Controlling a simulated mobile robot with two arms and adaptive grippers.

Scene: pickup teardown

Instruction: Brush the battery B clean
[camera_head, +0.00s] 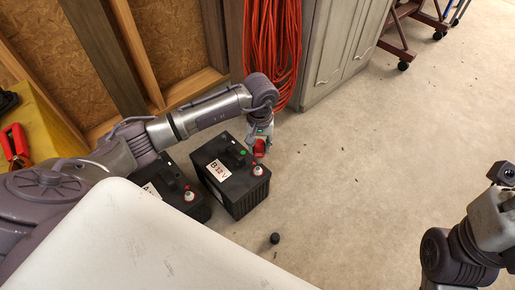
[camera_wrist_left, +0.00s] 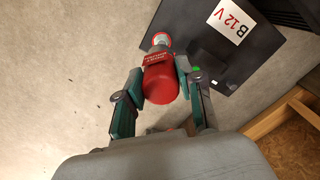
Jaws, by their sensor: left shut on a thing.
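Battery B (camera_head: 229,180) is a black box on the floor with a white "B 12 V" label and a pale, red-ringed terminal (camera_head: 257,170). It also shows in the left wrist view (camera_wrist_left: 205,60). My left gripper (camera_head: 260,140) is over its far right end, shut on a red cylindrical tool (camera_wrist_left: 160,82), which I take to be the brush. In the left wrist view the terminal (camera_wrist_left: 160,40) appears just beyond the tool; I cannot tell whether they touch. My right gripper (camera_head: 502,172) is at the right edge, away from the battery; its jaws are unclear.
A second black battery (camera_head: 168,190) stands close to the left of battery B. A small dark cap (camera_head: 275,238) lies on the floor. Red hose or cable (camera_head: 272,45) hangs beside a grey cabinet (camera_head: 340,45). The right floor is open.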

